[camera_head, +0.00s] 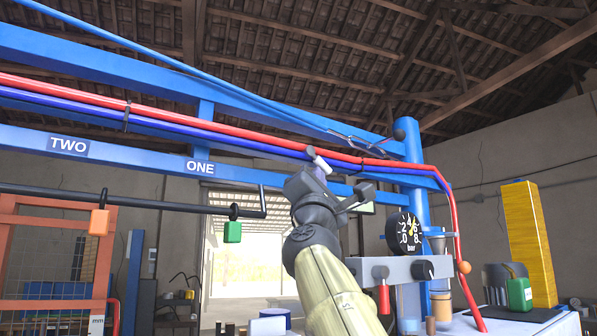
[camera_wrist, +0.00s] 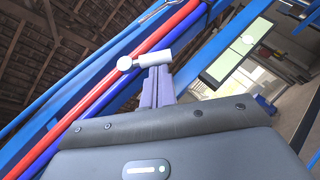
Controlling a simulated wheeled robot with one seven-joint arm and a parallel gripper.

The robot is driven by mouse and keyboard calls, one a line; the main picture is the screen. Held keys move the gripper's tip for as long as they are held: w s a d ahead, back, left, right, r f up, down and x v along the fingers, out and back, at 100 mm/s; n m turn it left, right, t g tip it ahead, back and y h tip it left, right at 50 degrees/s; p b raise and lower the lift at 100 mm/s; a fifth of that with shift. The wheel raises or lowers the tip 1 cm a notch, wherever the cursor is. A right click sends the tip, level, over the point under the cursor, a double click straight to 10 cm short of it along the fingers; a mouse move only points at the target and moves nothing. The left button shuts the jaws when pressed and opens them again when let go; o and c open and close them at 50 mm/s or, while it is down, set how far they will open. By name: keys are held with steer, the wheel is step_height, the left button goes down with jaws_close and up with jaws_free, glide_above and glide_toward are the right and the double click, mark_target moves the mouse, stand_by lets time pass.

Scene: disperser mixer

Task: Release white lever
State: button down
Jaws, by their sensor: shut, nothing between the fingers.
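The white lever (camera_head: 320,160) is a short white cylinder beside the red and blue pipes in the head view. In the wrist view the white lever (camera_wrist: 155,57) has a round knob at its left end and lies across the tips of my fingers. My gripper (camera_head: 312,174) points up at it from below. In the wrist view the two fingers of my gripper (camera_wrist: 157,84) are together, with their tips right at the lever. I cannot tell whether they touch it. The lever's mount is hidden.
A red pipe (camera_head: 230,137) and blue beams run along behind the lever. A black rod (camera_head: 130,198) with orange and green tags is at left. A pressure gauge (camera_head: 404,232) and a grey box (camera_head: 405,268) with a red handle stand right of my arm.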

steer(key=shift+w+d, duration=0.2)
steer(key=shift+w+d+r+p, duration=0.45)
steer(key=shift+w+d+r, duration=0.3)
steer(key=shift+d, duration=0.2)
stand_by(0.5)
steer(key=b, duration=1.6)
glide_toward(330, 172)
steer(key=v, duration=0.7)
steer(key=shift+s+f, duration=0.2)
steer(key=shift+f, duration=0.15)
